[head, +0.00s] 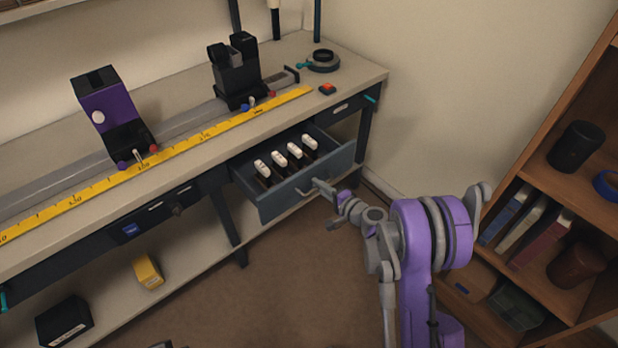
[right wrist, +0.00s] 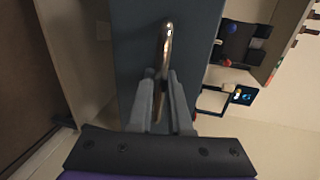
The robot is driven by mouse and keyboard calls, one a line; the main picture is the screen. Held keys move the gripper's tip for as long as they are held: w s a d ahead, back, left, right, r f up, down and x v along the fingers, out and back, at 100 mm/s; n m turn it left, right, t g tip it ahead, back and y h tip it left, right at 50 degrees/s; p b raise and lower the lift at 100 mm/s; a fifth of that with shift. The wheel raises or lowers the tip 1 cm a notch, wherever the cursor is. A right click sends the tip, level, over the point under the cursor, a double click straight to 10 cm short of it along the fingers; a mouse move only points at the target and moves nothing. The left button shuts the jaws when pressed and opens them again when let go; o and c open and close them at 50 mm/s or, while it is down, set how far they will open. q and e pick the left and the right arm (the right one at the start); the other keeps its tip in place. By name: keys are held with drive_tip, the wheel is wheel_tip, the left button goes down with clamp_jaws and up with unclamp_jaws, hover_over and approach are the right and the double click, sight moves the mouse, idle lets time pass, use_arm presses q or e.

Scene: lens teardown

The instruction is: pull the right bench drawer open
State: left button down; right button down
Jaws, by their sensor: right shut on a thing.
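The right bench drawer (head: 273,211) stands pulled out from under the bench top in the head view. Several white-topped items (head: 280,158) lie in a row inside it. My right gripper (head: 318,186) is at the drawer front and shut on the bar handle (head: 305,190). In the right wrist view the two fingers (right wrist: 162,100) close around the metal handle (right wrist: 166,45), with the dark drawer front (right wrist: 130,50) behind it. My left gripper does not show.
The bench top (head: 360,75) carries a yellow ruler (head: 175,145), a purple-and-black block (head: 107,110) and a black holder (head: 238,75). A lower shelf holds a yellow box (head: 148,271). A wooden bookcase (head: 560,200) stands at the right. Brown floor in front of the drawer is clear.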

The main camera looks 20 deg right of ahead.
drive_tip(key=shift+f+b+v, duration=0.1)
drive_tip(key=shift+f+v, duration=0.1)
drive_tip(key=shift+v, duration=0.65)
drive_tip(key=shift+f+b+v, duration=0.15)
drive_tip(key=shift+v, duration=0.7)
drive_tip(key=shift+f+b+v, duration=0.1)
drive_tip(key=shift+f+v, duration=0.1)
drive_tip(key=shift+v, duration=0.65)
drive_tip(key=shift+s, duration=0.1)
drive_tip(key=c, duration=1.1)
unclamp_jaws()
drive_tip(key=v, duration=1.1)
drive_tip(key=shift+a, duration=0.1)
